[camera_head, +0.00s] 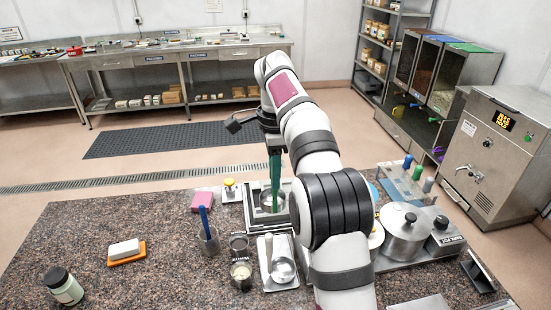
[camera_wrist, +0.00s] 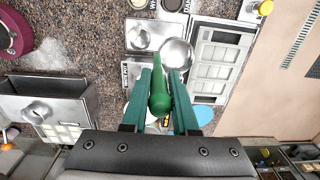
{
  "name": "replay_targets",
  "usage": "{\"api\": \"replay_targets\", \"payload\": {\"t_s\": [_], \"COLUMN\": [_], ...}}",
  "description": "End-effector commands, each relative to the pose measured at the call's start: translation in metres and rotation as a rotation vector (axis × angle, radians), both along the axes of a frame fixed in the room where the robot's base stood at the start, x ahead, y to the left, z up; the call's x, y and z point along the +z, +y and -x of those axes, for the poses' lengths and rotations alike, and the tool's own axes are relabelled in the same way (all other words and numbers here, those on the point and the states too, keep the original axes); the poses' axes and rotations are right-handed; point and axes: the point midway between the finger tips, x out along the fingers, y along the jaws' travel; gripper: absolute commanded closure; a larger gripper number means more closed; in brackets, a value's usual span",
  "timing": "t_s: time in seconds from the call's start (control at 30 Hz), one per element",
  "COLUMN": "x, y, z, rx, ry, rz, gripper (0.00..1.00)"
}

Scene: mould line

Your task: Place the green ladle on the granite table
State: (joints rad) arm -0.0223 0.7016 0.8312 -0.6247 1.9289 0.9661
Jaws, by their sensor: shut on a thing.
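The green ladle has a green handle and a silver bowl. In the wrist view its handle (camera_wrist: 158,98) stands between the two teal fingers of my gripper (camera_wrist: 160,100), and its round bowl (camera_wrist: 176,53) shows beyond them. In the head view my gripper (camera_head: 273,150) points down, shut on the green handle (camera_head: 276,172). The bowl hangs over or in a grey framed unit (camera_head: 252,212); whether it touches cannot be told. The granite table (camera_head: 150,200) is brown and speckled, with bare surface at the left.
A pot (camera_head: 403,235) stands right of my arm. A white block on an orange base (camera_head: 125,250) and a jar (camera_head: 64,287) sit left.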

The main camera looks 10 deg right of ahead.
Motion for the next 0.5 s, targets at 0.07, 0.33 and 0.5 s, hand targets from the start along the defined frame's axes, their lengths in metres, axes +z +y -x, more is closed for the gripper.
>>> {"api": "replay_targets", "payload": {"t_s": [0.07,0.33,0.5], "x": [-0.024,-0.098,-0.116], "y": [0.0,0.0,0.0], "z": [0.001,0.001,0.0], "rx": [0.001,0.0,0.002], "ry": [0.005,0.002,0.0], "rz": [0.0,-0.001,0.0], "gripper": [1.0,1.0,1.0]}}
